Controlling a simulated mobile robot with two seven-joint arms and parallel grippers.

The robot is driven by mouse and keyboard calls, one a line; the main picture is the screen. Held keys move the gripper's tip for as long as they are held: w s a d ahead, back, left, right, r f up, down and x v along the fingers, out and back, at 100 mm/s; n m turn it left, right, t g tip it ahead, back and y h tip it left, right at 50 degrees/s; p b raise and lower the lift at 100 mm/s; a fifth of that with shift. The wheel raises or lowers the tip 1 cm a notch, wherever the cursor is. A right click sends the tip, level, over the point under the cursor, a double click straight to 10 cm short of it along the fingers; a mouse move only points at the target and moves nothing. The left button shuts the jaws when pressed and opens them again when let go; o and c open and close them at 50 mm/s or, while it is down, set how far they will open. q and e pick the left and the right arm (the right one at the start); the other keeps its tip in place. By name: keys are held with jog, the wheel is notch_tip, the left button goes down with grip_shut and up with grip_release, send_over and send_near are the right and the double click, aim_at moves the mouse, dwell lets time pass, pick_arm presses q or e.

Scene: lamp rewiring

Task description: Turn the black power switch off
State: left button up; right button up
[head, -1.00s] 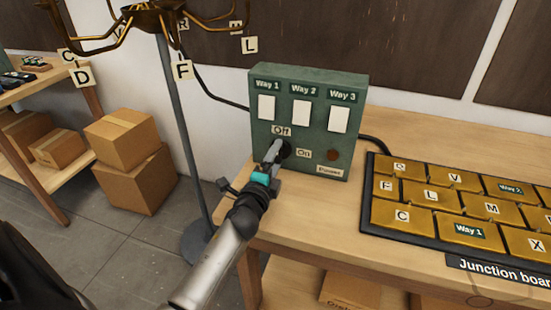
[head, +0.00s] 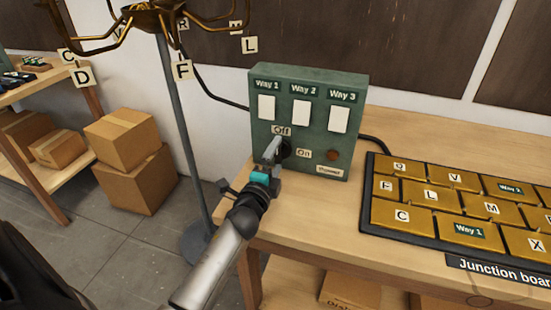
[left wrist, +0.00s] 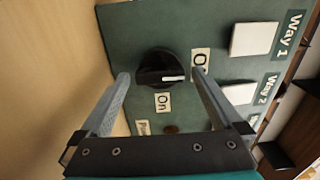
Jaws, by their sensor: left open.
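The black power switch (head: 286,149) is a round knob on the front of the green switch box (head: 312,85), partly hidden by my gripper in the head view. In the left wrist view the knob (left wrist: 160,68) shows clearly. Its white mark points right, towards the Off label (left wrist: 200,62), which a finger partly covers. The On label (left wrist: 162,102) is below the knob there. My left gripper (head: 276,152) is open in front of the box. Its fingers (left wrist: 160,82) are on either side of the knob, with gaps visible. My right gripper is not in view.
Three white way switches (head: 301,112) sit above the knob. A dark brown round lamp (head: 332,155) is above the Power label. The junction board (head: 366,218) lies right of the box on the wooden bench (head: 310,235). A lamp stand (head: 178,130) rises at left.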

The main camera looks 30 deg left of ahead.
pick_arm(q)
jog(key=v, duration=1.5)
jog(key=shift+s, duration=0.2)
jog(key=shift+f, duration=0.1)
